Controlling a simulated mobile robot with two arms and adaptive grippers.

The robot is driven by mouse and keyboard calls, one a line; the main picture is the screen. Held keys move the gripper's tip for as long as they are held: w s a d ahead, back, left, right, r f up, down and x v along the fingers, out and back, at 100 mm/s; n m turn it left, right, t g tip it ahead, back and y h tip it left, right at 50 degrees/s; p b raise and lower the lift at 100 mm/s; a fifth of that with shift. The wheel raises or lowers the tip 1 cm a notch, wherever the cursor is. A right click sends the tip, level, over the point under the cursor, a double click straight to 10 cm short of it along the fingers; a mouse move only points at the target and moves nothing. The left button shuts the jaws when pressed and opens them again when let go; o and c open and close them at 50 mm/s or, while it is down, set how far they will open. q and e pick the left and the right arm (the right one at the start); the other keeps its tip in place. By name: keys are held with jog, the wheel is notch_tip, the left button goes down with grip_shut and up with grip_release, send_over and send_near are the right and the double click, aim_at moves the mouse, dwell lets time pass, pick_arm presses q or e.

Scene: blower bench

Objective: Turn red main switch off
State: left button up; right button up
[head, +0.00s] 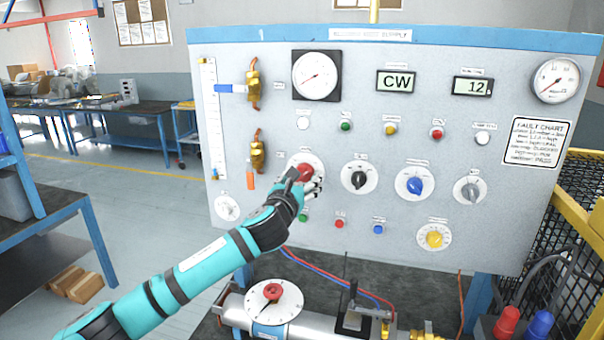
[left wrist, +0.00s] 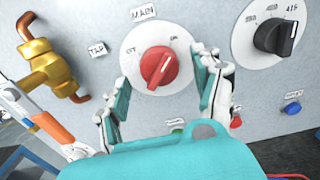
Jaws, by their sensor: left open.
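The red main switch (head: 305,171) is a round knob on a white dial on the grey panel. In the left wrist view the red knob (left wrist: 158,68) sits under a MAIN label, with OFF marked at upper left and ON at upper right. Its raised grip slants from upper right to lower left. My left gripper (head: 305,184) is at the dial, partly covering it in the head view. The left gripper (left wrist: 166,84) is open, with one finger on each side of the knob. I see a gap between the fingers and the knob. My right gripper is not in view.
A black knob (head: 359,177), a blue knob (head: 414,185) and a grey knob (head: 469,191) sit right of the switch. A brass valve with an orange handle (head: 251,181) is close on its left. Small buttons lie below. A pipe with a red-knobbed dial (head: 273,292) is lower down.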

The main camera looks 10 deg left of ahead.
pick_arm(q)
jog(key=shift+w, duration=0.75)
jog(key=c, duration=1.2)
